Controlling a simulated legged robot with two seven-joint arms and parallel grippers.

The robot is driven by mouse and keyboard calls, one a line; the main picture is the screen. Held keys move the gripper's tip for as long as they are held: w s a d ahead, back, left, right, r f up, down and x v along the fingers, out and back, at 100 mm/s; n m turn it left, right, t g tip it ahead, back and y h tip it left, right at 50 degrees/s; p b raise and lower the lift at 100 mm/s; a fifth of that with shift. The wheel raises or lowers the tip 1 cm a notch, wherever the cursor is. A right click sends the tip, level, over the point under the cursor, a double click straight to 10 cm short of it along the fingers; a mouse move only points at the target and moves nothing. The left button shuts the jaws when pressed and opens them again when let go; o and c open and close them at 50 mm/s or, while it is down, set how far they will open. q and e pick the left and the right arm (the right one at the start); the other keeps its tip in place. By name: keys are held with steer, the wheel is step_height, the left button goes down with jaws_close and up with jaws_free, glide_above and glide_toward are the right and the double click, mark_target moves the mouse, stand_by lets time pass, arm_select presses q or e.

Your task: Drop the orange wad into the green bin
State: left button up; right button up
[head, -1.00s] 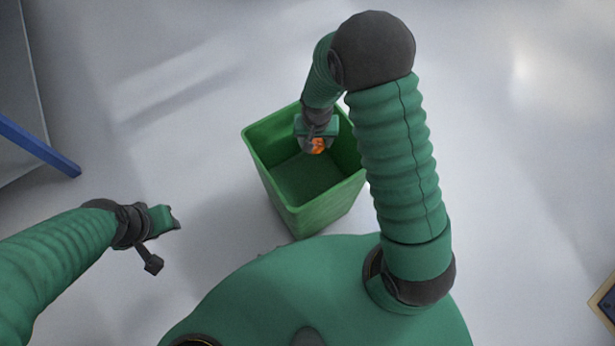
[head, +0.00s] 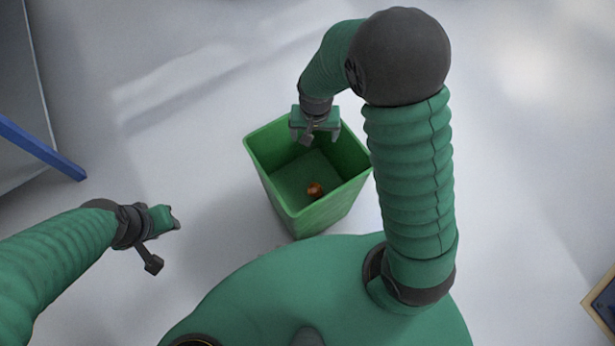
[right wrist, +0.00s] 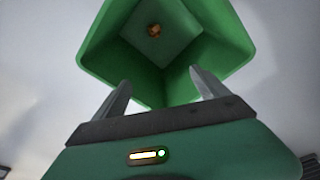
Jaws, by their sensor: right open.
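The green bin (head: 350,190) stands on the floor in front of my body, its open top facing up. The orange wad (head: 315,190) lies inside it, on or near the bottom. In the right wrist view the wad (right wrist: 155,31) shows small and deep inside the bin (right wrist: 235,45). My right gripper (head: 315,138) is over the back part of the bin's opening, fingers apart and empty, clear of the wad. Its fingers also show spread in the right wrist view (right wrist: 163,92). My left gripper (head: 172,218) is off to the left of the bin; its jaw opening is unclear.
A blue bar (head: 40,150) beside a grey panel (head: 20,90) is at the left edge. A wood-edged dark object (head: 602,305) lies at the lower right edge. The pale floor around the bin is clear.

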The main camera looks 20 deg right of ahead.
step_height(320, 180, up, 6)
steer(key=p, duration=0.1)
steer(key=shift+s+a+r, duration=0.15)
steer(key=shift+s+a, duration=0.15)
steer(key=shift+s, duration=0.1)
